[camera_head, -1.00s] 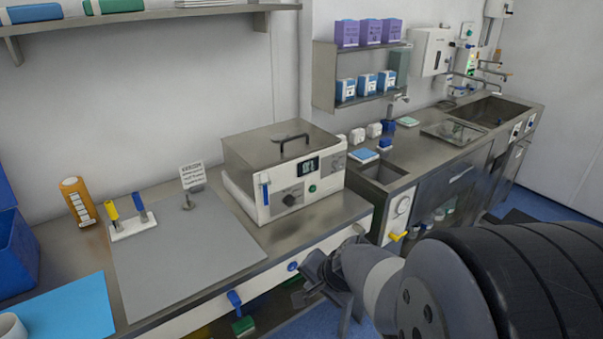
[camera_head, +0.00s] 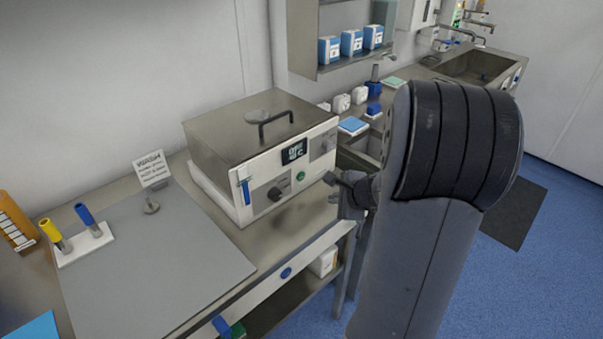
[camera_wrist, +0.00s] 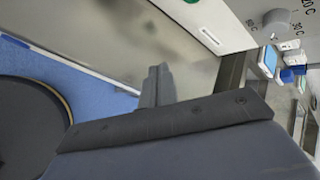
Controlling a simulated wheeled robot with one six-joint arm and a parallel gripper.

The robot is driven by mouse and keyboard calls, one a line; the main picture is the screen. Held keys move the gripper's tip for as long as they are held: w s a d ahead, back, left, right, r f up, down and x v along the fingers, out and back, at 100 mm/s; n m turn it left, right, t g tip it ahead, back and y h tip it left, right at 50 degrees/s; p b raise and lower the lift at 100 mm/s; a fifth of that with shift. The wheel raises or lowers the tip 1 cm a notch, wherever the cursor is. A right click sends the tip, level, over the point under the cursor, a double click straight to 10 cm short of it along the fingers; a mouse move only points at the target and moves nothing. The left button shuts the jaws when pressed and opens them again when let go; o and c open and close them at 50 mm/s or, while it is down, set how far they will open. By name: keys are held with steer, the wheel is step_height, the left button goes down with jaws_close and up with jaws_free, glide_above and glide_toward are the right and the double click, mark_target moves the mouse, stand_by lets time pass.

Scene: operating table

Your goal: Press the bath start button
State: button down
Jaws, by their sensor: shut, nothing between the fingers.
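The water bath (camera_head: 262,128) is a steel box with a black lid handle and a white front panel. Its panel holds a lit display (camera_head: 294,150), a dark knob, a blue lever at the left and a small round green button (camera_head: 301,176) below the display. My gripper (camera_head: 332,179) is just right of the button, in front of the panel's right part. In the wrist view my gripper (camera_wrist: 158,72) is shut and empty. The panel (camera_wrist: 215,22) crosses the top right there, with a grey dial (camera_wrist: 277,22) and a sliver of green (camera_wrist: 191,1) at the top edge.
The steel counter's front edge runs below the bath. A grey mat (camera_head: 155,260) with a small sign (camera_head: 151,170) lies left of it. White and blue containers and a sink (camera_head: 475,66) stand to the right.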

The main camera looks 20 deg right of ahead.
mark_target(301, 181)
steer(key=shift+w+a+r+p, duration=0.1)
steer(key=shift+w+a+p, duration=0.2)
steer(key=shift+w, duration=0.25)
steer(key=shift+w+a+p, duration=0.35)
steer(key=shift+w+a, duration=0.05)
steer(key=shift+w, duration=0.8)
steer(key=shift+w+a+p, duration=0.35)
steer(key=shift+w+a, duration=0.1)
steer(key=shift+w, duration=0.7)
steer(key=shift+w+a+p, duration=0.35)
steer(key=shift+w+a, duration=0.05)
steer(key=shift+w, duration=0.8)
steer(key=shift+w+a, duration=0.1)
steer(key=shift+w, duration=0.3)
steer(key=shift+w+a, duration=0.15)
steer(key=shift+w, duration=0.2)
steer(key=shift+s, duration=0.15)
steer(key=shift+s+d+b, duration=0.25)
steer(key=shift+s+b, duration=0.15)
steer(key=shift+s, duration=0.2)
